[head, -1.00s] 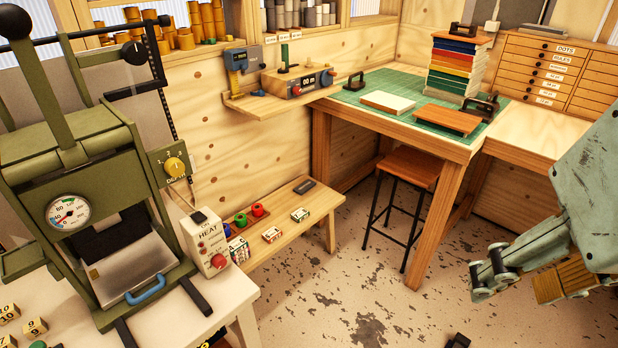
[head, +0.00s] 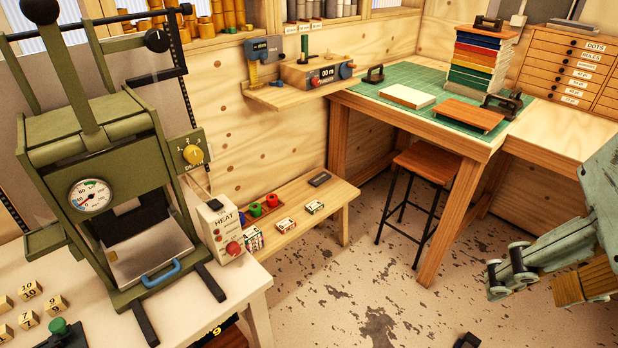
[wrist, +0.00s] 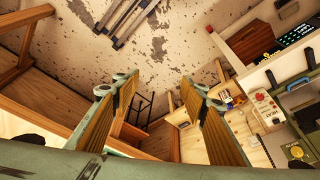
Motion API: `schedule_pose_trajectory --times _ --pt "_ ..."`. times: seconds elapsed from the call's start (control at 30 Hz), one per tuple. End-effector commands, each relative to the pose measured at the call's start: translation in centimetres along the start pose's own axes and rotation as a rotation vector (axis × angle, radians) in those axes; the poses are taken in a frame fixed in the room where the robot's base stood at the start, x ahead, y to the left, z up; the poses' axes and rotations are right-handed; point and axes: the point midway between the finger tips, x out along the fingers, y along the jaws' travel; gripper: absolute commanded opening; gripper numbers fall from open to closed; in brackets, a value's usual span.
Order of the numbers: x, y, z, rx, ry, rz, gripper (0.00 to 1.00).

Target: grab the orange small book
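A stack of books (head: 478,62) in several colours, orange among them, stands on the green mat (head: 405,73) on the corner table. An orange-brown flat piece (head: 470,115) lies on the mat in front of the stack; I cannot tell whether it is a book. A pale, book-like block (head: 407,96) lies to its left. My gripper (head: 543,285) hangs at the right of the head view, in front of and below the table, apart from the books. In the wrist view my gripper (wrist: 160,82) is open and empty, over the floor. No orange book shows clearly there.
A stool (head: 425,170) stands under the corner table. A low bench (head: 300,208) with small boxes runs along the wall. A green press (head: 110,170) stands on a white table at left. Drawers (head: 575,65) stand at back right. The floor (head: 385,290) between is mostly open.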

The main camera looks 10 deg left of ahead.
Motion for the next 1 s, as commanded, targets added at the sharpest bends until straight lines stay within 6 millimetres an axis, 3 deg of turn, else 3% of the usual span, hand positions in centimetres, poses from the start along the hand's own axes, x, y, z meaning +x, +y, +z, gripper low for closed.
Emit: schedule_pose_trajectory --times 0.37,0.63,1.0 --pt "0.00 0.00 0.00 0.000 0.000 0.000 0.40" --pt "0.00 0.00 0.00 0.000 0.000 0.000 0.61" --pt "0.00 -0.01 -0.19 -0.001 0.000 0.000 0.61"
